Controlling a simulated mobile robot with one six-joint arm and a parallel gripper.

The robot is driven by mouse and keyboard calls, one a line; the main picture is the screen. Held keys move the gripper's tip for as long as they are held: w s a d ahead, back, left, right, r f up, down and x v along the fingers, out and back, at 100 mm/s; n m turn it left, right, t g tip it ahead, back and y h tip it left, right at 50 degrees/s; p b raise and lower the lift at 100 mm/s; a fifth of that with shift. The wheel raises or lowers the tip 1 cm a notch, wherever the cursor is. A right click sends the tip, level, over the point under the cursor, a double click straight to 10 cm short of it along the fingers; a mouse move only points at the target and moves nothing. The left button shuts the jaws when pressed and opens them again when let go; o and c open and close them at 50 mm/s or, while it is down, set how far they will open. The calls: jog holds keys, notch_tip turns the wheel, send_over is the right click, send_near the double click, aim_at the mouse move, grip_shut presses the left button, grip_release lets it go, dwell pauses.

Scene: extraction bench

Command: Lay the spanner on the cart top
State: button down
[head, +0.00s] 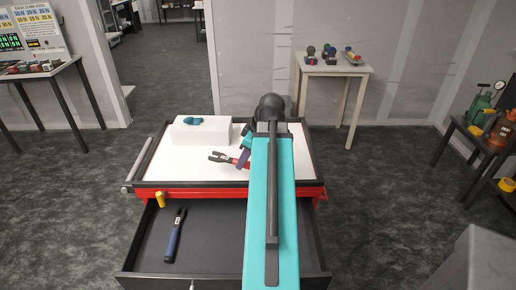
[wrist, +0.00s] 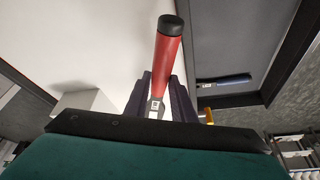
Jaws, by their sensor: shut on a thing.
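My gripper (head: 244,158) is shut on the red-handled spanner (head: 222,158), over the right half of the white cart top (head: 163,165). In the head view the spanner's grey open jaw points left, and my arm hides part of the handle. In the wrist view the red handle (wrist: 168,58) with its black end cap stands out between the purple fingers (wrist: 158,100). I cannot tell whether the spanner touches the top or hangs just above it.
A white box (head: 201,133) with a teal object (head: 195,120) stands at the cart top's back left. The drawer (head: 215,255) below is open, holding a blue-handled tool (head: 174,237) and a yellow cylinder (head: 160,200). The front left of the top is clear.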

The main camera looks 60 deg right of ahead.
jog(key=d+p, duration=0.1)
jog(key=d, duration=0.3)
jog(key=d+p, duration=0.1)
jog(key=d, duration=0.4)
jog(key=d+f+p, duration=0.1)
jog(key=d+p, duration=0.1)
jog(key=d, duration=0.3)
jog(key=shift+w+f, duration=0.1)
jog(key=shift+w, duration=0.1)
jog(key=shift+f, duration=0.1)
jog(key=shift+f+p, duration=0.95)
jog(key=shift+f, duration=0.8)
jog(key=shift+f, duration=0.1)
jog(key=c, duration=1.5)
grip_release()
jog(key=shift+r, duration=0.2)
